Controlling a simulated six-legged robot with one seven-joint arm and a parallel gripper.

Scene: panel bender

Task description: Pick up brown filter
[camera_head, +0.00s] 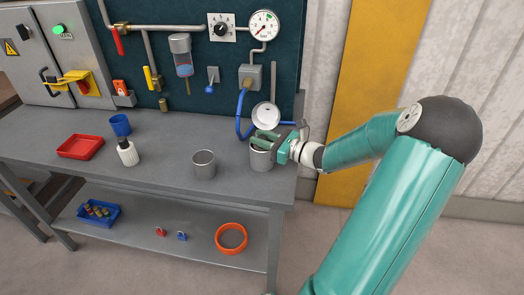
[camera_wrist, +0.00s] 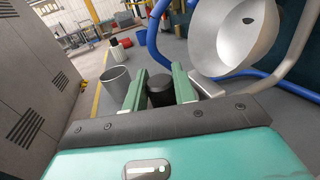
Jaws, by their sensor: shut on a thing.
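A second grey cup (camera_head: 203,164), a white bottle (camera_head: 127,152), a blue cup (camera_head: 120,125) and a red tray (camera_head: 80,147) stand left on the bench. A white funnel (camera_head: 266,116) and blue hose (camera_head: 241,112) are close behind my gripper.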

